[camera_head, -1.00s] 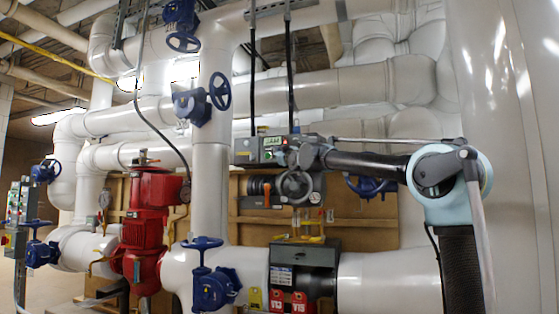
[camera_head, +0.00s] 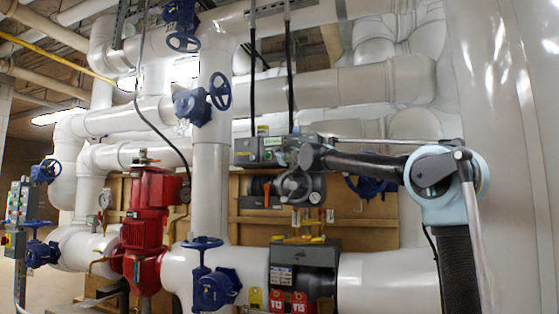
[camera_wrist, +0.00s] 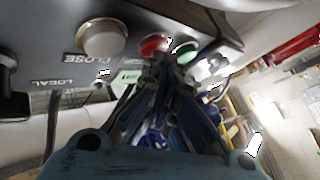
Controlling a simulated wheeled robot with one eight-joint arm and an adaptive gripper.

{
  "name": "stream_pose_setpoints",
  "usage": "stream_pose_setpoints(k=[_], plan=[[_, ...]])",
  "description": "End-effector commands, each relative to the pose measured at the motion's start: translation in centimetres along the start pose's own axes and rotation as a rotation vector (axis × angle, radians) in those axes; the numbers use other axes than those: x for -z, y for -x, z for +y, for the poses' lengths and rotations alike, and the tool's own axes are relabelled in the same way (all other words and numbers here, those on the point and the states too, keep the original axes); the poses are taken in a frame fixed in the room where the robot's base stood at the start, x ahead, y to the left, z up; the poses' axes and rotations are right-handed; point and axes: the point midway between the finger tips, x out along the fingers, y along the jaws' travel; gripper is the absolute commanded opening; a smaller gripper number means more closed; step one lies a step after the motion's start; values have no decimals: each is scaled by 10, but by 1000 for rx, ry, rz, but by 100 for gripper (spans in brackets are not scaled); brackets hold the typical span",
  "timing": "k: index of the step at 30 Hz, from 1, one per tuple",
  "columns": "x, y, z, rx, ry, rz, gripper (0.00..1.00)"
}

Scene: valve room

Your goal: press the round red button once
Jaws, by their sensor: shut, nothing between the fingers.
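In the head view my gripper (camera_head: 286,153) is at the right front of the grey control box (camera_head: 245,152). The red button cannot be made out there.
Below the box are a grey handwheel (camera_head: 295,186) and an orange-handled lever (camera_head: 267,193). A blue valve (camera_head: 370,187) is behind my arm. Large white pipes (camera_head: 385,285) fill the surroundings.

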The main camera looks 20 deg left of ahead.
Motion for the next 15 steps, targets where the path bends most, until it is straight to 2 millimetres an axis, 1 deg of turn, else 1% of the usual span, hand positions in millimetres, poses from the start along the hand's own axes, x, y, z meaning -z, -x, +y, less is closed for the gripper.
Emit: stream_pose_setpoints(k=[9,15], plan=[[0,0,0,0,0,0,0],[4,5,-4,0,-1,0,0]])
